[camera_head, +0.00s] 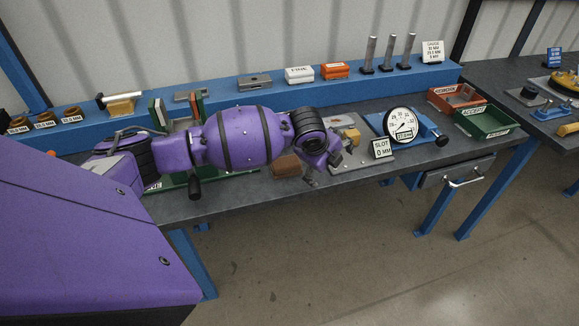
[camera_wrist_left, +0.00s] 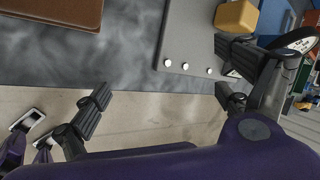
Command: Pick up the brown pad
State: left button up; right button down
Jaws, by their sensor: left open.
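The brown pad (camera_head: 287,166) lies on the dark bench top near its front edge, left of my left gripper in the head view. In the left wrist view the brown pad (camera_wrist_left: 55,9) shows only in part at the top left, cut off by the frame. My left gripper (camera_head: 320,178) is low over the bench's front edge, just right of the pad and partly hidden by its own wrist. In the left wrist view its fingers (camera_wrist_left: 163,85) are spread apart with nothing between them. The pad is outside the fingers. My right gripper is not seen.
A grey plate (camera_wrist_left: 190,40) with a yellow block (camera_wrist_left: 237,15) lies right of the pad. A dial gauge (camera_head: 401,124), a "SLOT 0 MM" sign (camera_head: 382,149), a red tray (camera_head: 457,98) and a green tray (camera_head: 486,121) stand farther right. A blue shelf (camera_head: 225,97) runs behind.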

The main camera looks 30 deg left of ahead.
aim_at(286, 161)
pick_arm(q)
jog(key=s+a+r+m+g+y, duration=0.1)
jog(key=a, duration=0.2)
jog(key=s+a+r+m+g+y, duration=0.1)
jog(key=a+r+m, duration=0.1)
jog(key=a, duration=0.1)
jog(key=s+a+r+m+g+y, duration=0.1)
jog(key=s+a+m, duration=0.1)
jog(key=a, duration=0.2)
jog(key=shift+s+r+g, duration=0.1)
jog(key=shift+r+g, duration=0.3)
jog(key=shift+s+f+m, duration=0.25)
jog(key=shift+m, duration=0.05)
jog(key=x, duration=0.7)
jog(key=shift+a+f, duration=0.25)
jog(key=shift+f, duration=0.05)
jog(key=c, duration=1.1)
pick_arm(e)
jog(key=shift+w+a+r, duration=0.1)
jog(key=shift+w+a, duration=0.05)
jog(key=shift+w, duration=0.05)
pick_arm(q)
jog(key=shift+r, duration=0.1)
jog(key=shift+c, duration=0.2)
